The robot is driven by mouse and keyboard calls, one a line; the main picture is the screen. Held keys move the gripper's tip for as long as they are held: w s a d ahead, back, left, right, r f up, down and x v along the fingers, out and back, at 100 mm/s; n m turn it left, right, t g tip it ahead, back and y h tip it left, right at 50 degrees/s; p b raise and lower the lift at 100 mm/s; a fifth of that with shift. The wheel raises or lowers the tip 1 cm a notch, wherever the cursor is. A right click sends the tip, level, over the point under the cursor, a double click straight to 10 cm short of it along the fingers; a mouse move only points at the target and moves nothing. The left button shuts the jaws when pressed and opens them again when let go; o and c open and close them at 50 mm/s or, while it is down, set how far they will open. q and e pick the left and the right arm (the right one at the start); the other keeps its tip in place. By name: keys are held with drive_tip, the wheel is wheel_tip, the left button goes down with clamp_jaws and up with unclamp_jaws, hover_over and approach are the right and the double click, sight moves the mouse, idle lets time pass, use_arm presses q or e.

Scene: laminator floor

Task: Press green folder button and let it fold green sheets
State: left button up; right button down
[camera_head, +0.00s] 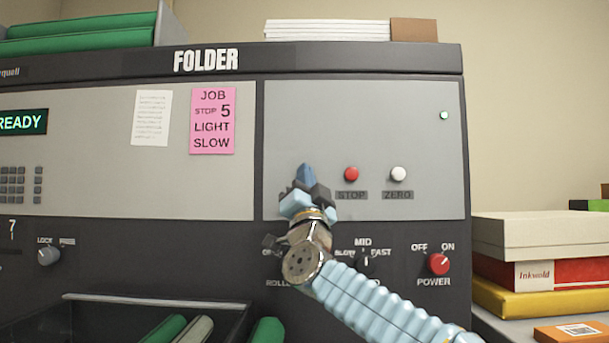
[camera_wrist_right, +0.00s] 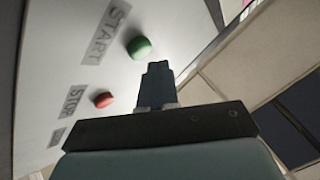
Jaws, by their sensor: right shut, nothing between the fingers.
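The folder (camera_head: 340,120) is a dark machine with a light grey panel. Its green button (camera_wrist_right: 138,47), labelled START, shows in the right wrist view; in the head view it is hidden behind my right gripper. My right gripper (camera_head: 305,174) is shut and empty, its blue fingertips (camera_wrist_right: 157,68) close to the green button; contact cannot be told. The red STOP button (camera_head: 351,174) and white ZERO button (camera_head: 398,174) are to its right. Green folded or rolled sheets (camera_head: 165,330) lie in the dark tray below. My left gripper is not in view.
A READY display (camera_head: 22,122) is lit at the left. Green stacks (camera_head: 75,40) and white sheets (camera_head: 325,30) lie on top of the machine. A red POWER knob (camera_head: 438,263) points toward ON. Boxes (camera_head: 540,235) stand at the right.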

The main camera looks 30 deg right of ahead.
idle(0.5)
drive_tip(key=shift+w+d, duration=0.25)
drive_tip(key=shift+w, duration=0.1)
